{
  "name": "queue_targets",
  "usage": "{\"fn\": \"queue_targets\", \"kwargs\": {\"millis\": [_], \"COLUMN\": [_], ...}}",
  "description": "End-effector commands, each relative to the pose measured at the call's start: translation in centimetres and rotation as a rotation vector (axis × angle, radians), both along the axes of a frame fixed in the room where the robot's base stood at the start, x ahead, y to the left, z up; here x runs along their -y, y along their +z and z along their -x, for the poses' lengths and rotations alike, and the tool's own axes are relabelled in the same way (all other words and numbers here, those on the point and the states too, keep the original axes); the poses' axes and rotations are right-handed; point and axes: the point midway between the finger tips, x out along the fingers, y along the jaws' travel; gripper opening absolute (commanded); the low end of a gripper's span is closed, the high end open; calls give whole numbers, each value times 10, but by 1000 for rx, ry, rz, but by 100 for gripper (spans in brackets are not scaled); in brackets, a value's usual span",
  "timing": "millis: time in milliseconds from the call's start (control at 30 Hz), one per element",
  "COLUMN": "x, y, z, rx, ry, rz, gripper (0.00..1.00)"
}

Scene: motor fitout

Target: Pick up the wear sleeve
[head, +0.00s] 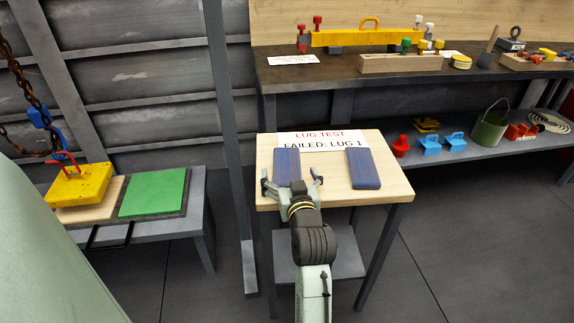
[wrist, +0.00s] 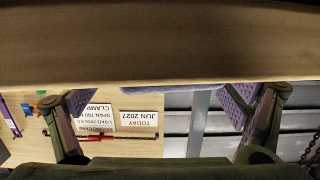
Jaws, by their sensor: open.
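Two flat blue pieces, which look like wear sleeves, lie on the small wooden table (head: 330,195). The left blue sleeve (head: 286,162) is in front of my gripper, and the right blue sleeve (head: 362,168) lies apart from it. My gripper (head: 292,184) is open at the table's near left part, its fingers spread to either side of the left sleeve's near end. In the wrist view my gripper (wrist: 168,98) shows two spread fingers, with a thin bluish strip (wrist: 175,90) between them below a broad wooden surface. I cannot tell whether the fingers touch the sleeve.
A sign (head: 321,140) reading "LUG TEST FAILED: LUG 1" stands behind the sleeves. A workbench (head: 350,75) with a yellow beam (head: 375,38) is at the back. A low bench at left holds a yellow block (head: 80,184) and a green plate (head: 153,193). A grey post (head: 228,140) stands left of the table.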

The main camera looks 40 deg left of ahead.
Motion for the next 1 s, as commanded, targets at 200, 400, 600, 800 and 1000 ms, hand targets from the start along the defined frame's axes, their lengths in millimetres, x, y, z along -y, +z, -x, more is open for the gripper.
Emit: {"fn": "queue_targets", "kwargs": {"millis": [200,400,600,800,1000], "x": [-20,-21,-21,-20,-20], "y": [-2,-3,-4,-4,-5], "z": [-16,-17,-17,-17,-18], "rx": [1,0,0,-1,-2], "ry": [1,1,0,-1,-2], "rz": [-1,0,1,3,4], "gripper": [92,92,82,69,55]}}
